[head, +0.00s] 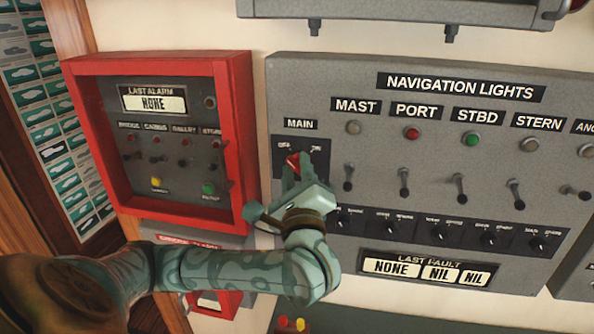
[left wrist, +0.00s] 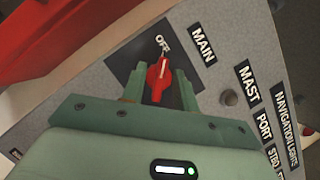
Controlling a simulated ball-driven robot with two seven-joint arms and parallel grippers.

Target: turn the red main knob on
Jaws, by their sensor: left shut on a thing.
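The red main knob (head: 294,163) sits on a dark plate under the MAIN label, at the left end of the grey navigation lights panel (head: 300,75). My left gripper (head: 297,168) is at the knob, its fingers one on each side. In the left wrist view the red knob (left wrist: 159,80) stands between the two green fingers (left wrist: 160,88), which are shut on it. Its white pointer line is directed toward the OFF mark (left wrist: 163,44). The ON mark is hidden in the wrist view. My right gripper is not in view.
A red-framed alarm box (head: 85,130) stands close left of the knob. Toggle switches (head: 404,182) and lamps (head: 412,133) line the panel to the right. Small dark knobs (head: 390,227) sit just below right of my gripper.

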